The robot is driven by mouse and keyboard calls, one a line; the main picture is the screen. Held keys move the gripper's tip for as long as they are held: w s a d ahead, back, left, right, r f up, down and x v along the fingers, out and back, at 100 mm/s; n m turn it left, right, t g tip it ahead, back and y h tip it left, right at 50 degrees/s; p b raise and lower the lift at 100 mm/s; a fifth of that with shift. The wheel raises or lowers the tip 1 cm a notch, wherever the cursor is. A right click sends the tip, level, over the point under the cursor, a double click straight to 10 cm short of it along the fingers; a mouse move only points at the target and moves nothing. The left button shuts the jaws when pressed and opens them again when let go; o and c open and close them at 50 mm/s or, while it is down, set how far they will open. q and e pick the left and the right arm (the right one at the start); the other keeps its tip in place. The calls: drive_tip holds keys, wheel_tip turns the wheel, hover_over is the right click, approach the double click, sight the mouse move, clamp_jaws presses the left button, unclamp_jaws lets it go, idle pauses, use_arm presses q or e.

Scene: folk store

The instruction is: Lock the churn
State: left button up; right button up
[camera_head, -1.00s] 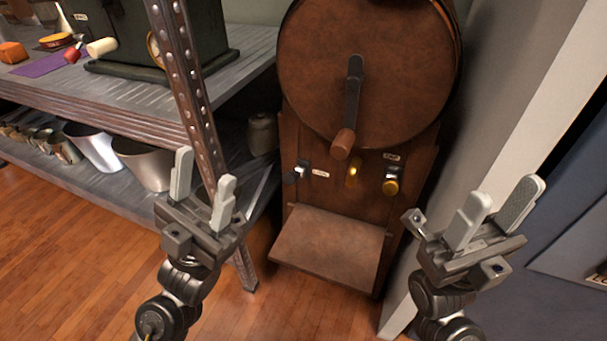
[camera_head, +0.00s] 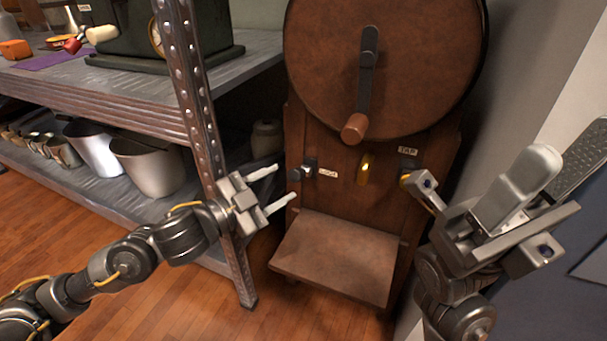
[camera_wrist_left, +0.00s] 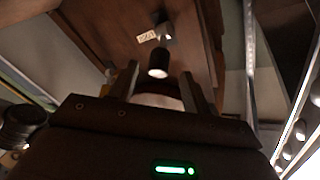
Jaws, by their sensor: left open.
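The churn (camera_head: 415,75) is a big brown drum on a wooden cabinet, with a dark crank and a brown handle (camera_head: 355,127). Low on its left front is a small dark lever with a metal mount (camera_head: 306,169), beside a small label (camera_head: 327,174). My left gripper (camera_head: 284,183) is open and empty, its fingers pointing right at this lever, just short of it. In the left wrist view the lever's dark round end (camera_wrist_left: 158,68) shows ahead between the fingers (camera_wrist_left: 158,85). My right gripper (camera_head: 550,165) is open and empty, at the right.
A brass spout (camera_head: 364,168) sits mid-front; a yellow knob is partly hidden behind my right gripper, under another label (camera_head: 408,151). A brown ledge (camera_head: 337,258) juts out below. A metal shelf post (camera_head: 192,90) stands close to my left gripper. A grey wall is at right.

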sight(304, 171)
use_arm(q)
drive_tip(key=b+x, duration=0.2)
drive_tip(key=x, duration=0.5)
drive_tip(key=shift+w+d, duration=0.2)
drive_tip(key=shift+w, duration=0.05)
drive_tip(key=shift+c, duration=0.2)
clamp_jaws()
